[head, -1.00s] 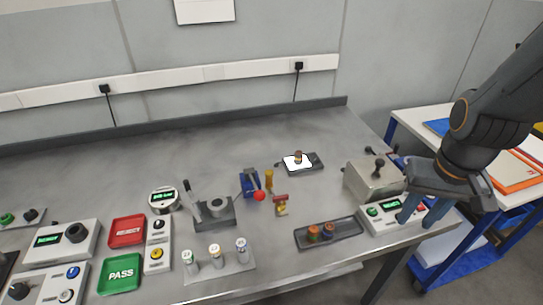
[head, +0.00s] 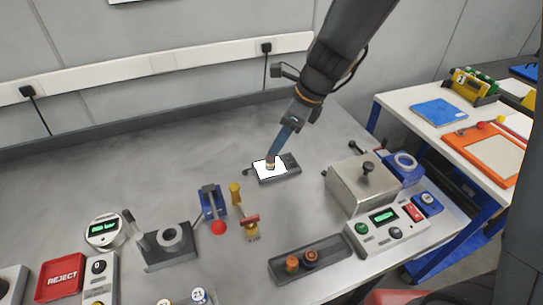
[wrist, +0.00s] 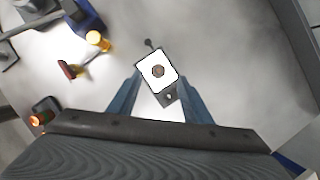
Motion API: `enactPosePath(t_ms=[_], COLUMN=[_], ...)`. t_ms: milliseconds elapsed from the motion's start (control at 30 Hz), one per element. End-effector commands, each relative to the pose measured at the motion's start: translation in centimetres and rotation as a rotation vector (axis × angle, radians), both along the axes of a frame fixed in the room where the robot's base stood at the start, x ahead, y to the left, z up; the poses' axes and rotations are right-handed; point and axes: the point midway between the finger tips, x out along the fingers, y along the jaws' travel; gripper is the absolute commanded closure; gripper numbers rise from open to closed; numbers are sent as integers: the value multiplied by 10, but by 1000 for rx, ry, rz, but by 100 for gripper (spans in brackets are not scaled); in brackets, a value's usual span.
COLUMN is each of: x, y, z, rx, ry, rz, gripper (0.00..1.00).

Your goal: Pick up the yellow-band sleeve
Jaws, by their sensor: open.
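A small brown sleeve (head: 270,167) stands on a white pad (head: 262,172) on a dark flat device near the middle of the bench; a paler yellowish band seems to show on it. In the wrist view the sleeve (wrist: 158,71) appears end-on as a brown ring. My gripper (head: 272,156) points down over it, its blue fingers partly hiding it. In the wrist view my gripper (wrist: 158,80) is open, with one finger each side of the pad and the sleeve between their lines. I cannot tell whether the fingertips reach down beside the sleeve.
A metal box (head: 360,185) and a button panel (head: 390,226) stand right.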

Motion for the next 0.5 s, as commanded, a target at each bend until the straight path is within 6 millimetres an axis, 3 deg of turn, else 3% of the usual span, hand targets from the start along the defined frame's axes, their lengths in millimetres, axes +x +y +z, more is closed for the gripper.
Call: enactPosePath(t_ms=[500], x=[2], y=[19], z=[-56], rx=[2], ry=[11], rz=[-14], gripper=[55])
